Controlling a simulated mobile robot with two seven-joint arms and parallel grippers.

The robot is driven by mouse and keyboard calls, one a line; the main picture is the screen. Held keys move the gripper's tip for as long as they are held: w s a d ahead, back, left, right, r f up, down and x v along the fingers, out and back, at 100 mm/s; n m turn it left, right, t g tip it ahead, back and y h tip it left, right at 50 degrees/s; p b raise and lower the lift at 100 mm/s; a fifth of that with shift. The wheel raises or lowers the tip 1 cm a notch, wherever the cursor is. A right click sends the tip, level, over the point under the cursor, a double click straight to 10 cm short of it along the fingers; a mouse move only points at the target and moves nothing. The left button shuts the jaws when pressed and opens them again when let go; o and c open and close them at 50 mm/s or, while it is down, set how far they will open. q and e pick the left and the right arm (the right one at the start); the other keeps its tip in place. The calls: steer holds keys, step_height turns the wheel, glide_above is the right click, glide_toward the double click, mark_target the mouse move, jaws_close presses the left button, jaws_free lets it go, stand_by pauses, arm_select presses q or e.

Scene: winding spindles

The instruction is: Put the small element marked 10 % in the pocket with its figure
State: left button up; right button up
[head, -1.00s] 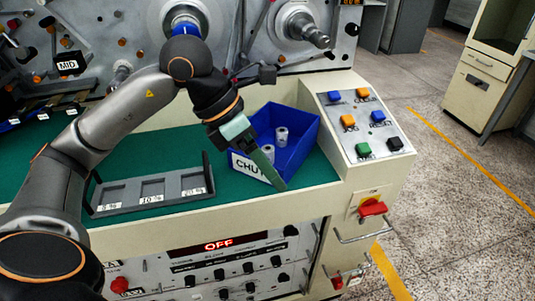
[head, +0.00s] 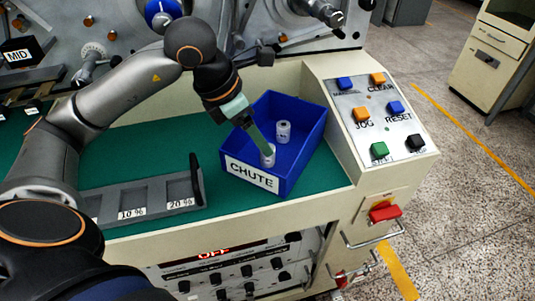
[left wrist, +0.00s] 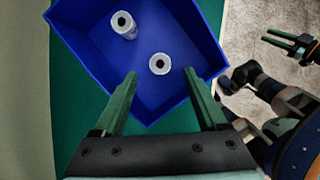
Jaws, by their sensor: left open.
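The blue chute bin (head: 285,182) holds two small pale cylindrical elements, one farther back (head: 283,130) and one nearer the front (head: 268,160). In the left wrist view, both stand in the bin, one at upper left (left wrist: 124,26) and one near the middle (left wrist: 160,64). No percent mark is readable on either. My left gripper (left wrist: 161,73) is open, its green fingertips at either side of the middle element. The grey pocket tray (head: 150,196) has labels 10 % (head: 131,213) and 20 % (head: 180,204); my arm hides its left end. Part of my right gripper (left wrist: 294,42) shows at right.
A sloped button panel (head: 376,115) stands right of the bin. The green mat (head: 225,205) is clear between tray and bin. The machine's spindles (head: 320,12) rise behind. A red switch (head: 384,212) sits on the front.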

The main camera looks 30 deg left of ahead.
arm_select(q)
steer(key=x, duration=0.6)
steer(key=shift+f, duration=0.25)
jaws_close()
stand_by(0.4)
